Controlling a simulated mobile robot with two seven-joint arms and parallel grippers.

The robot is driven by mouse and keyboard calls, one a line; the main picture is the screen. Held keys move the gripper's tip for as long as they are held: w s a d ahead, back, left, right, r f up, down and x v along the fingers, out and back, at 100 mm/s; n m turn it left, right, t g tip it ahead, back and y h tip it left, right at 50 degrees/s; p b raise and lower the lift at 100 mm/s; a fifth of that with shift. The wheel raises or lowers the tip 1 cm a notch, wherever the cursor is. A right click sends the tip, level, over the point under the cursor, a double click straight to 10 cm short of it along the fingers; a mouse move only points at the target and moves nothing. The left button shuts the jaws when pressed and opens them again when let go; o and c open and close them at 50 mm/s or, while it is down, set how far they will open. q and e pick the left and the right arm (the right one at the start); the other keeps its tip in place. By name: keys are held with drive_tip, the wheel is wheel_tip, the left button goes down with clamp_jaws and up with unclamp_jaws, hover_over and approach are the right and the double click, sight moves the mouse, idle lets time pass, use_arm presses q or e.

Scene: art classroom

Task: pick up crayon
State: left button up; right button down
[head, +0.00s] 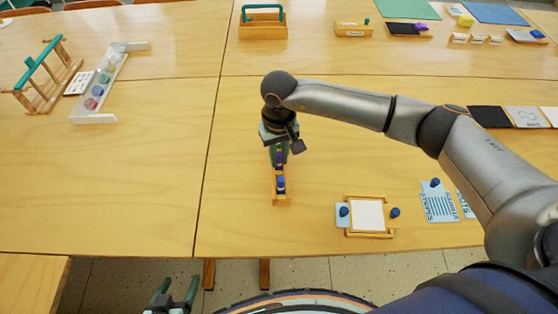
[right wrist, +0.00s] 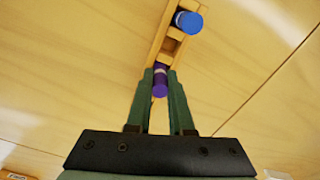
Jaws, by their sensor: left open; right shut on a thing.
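A purple crayon (head: 280,157) is between the fingertips of my right gripper (head: 279,153), which is shut on it. In the right wrist view the purple crayon (right wrist: 160,83) shows between the green fingers (right wrist: 160,78). It is at the near end of a narrow wooden holder (head: 283,201); I cannot tell whether it is still seated or lifted. A blue crayon or capped piece (head: 281,183) stands in the holder, and shows in the right wrist view (right wrist: 188,22) at the holder's far end. My left gripper (head: 177,292) is open and empty, low, beyond the table's front edge.
A wooden tray with a white sheet (head: 367,215) and blue-knobbed pieces lies right of the holder. Blue printed cards (head: 439,201) lie farther right. A paint rack (head: 100,88) and wooden stand (head: 42,75) are at left. The table left of the holder is clear.

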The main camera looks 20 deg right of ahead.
drive_tip(key=shift+r, duration=0.1)
drive_tip(key=shift+r, duration=1.25)
drive_tip(key=s+a+r+b, duration=0.1)
drive_tip(key=s+a+r, duration=0.1)
drive_tip(key=s+r, duration=0.8)
drive_tip(key=s, duration=0.4)
drive_tip(key=shift+r, duration=0.15)
